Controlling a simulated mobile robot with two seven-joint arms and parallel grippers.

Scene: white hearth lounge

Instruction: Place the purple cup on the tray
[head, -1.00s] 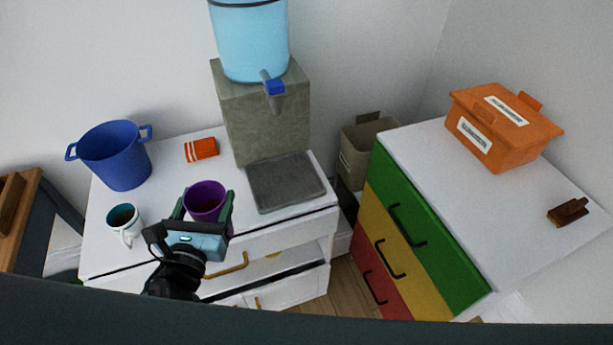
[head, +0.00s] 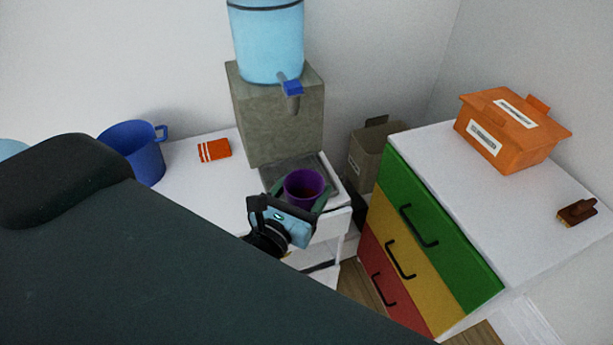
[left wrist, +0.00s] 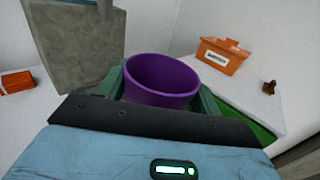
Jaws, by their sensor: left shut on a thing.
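The purple cup (head: 304,186) is upright between the fingers of my left gripper (head: 302,195), which is shut on it. The cup also shows in the left wrist view (left wrist: 163,80), with a green finger on each side. The grey tray (head: 276,173) lies on the white cabinet top, in front of the stone stand. In the head view the cup overlaps the tray's front part and hides some of it. Whether the cup touches the tray or is held above it, I cannot tell. My right gripper is not in view.
The stone stand (head: 275,122) with a blue water dispenser (head: 268,45) rises behind the tray. A blue pot (head: 140,152) and an orange packet (head: 214,150) are to the left. The coloured drawer unit (head: 430,210) stands right, carrying an orange box (head: 508,135) and a brush (head: 578,212).

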